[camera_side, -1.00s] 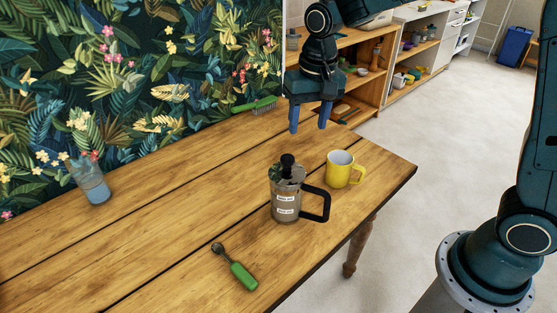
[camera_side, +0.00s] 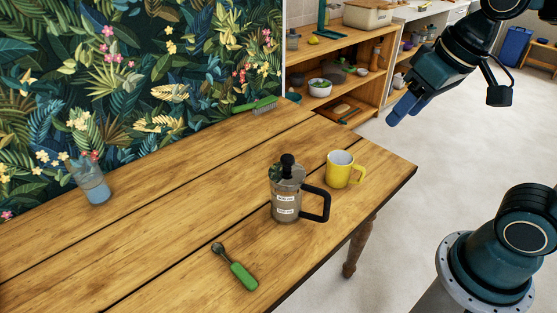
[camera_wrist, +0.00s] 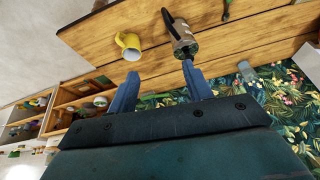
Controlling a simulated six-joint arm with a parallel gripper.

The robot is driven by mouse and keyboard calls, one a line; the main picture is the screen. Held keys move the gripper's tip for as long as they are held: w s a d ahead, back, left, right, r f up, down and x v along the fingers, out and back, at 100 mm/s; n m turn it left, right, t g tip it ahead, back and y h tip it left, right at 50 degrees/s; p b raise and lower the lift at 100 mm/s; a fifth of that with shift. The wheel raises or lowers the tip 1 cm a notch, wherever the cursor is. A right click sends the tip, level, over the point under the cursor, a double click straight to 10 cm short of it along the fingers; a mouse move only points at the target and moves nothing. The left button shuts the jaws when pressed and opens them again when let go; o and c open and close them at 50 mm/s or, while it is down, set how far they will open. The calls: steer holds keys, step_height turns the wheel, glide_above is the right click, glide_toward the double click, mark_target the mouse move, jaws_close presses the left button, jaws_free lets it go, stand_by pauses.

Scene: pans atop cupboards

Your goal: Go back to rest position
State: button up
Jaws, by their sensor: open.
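My gripper (camera_side: 400,106) is up in the air to the right of the table, over the floor beyond its far right corner. It is tilted, with its blue fingers pointing down and left. In the wrist view the two fingers of my gripper (camera_wrist: 157,85) stand apart with nothing between them. The gripper touches nothing.
The wooden table (camera_side: 150,220) holds a French press (camera_side: 286,200), a yellow mug (camera_side: 341,172), a green-handled scoop (camera_side: 238,270), a glass (camera_side: 92,183) and a green brush (camera_side: 256,104). Open shelves (camera_side: 370,100) stand behind.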

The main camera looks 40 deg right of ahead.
steer(key=shift+n+t, duration=0.5)
steer(key=shift+n, duration=0.1)
steer(key=shift+s+d+f, duration=0.15)
steer(key=shift+s, duration=0.75)
steer(key=shift+s+d+f, duration=0.1)
steer(key=shift+s+f, duration=0.05)
steer(key=shift+s, duration=0.75)
steer(key=shift+s+d+f, duration=0.15)
steer(key=shift+s, duration=0.75)
